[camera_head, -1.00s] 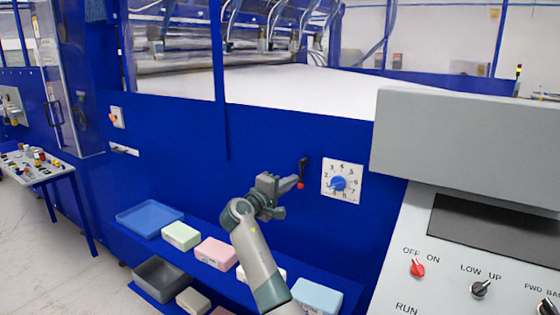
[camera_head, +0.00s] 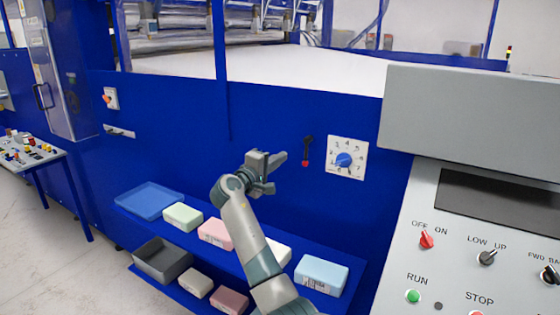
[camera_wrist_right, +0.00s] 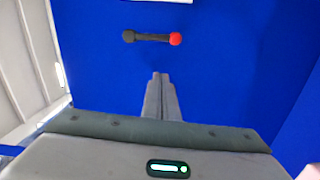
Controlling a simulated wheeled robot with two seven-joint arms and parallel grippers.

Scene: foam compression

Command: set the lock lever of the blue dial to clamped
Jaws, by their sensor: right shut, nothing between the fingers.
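The blue dial (camera_head: 343,160) sits on a white square plate with numbers around it, on the blue machine wall. Left of it is the lock lever (camera_head: 307,150), black with a red knob at its lower end, hanging nearly straight down. My right gripper (camera_head: 284,157) is shut and empty, just left of the lever in the head view, with a small gap. In the right wrist view the lever (camera_wrist_right: 152,38) lies across the picture, red end right, beyond the shut fingertips (camera_wrist_right: 160,75). My left gripper is not in view.
Below are blue shelves with a blue tray (camera_head: 150,201), a grey bin (camera_head: 161,262) and several foam blocks, including a light blue one (camera_head: 321,273). A grey control panel (camera_head: 470,225) with switches stands close on the right. The wall around the lever is clear.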

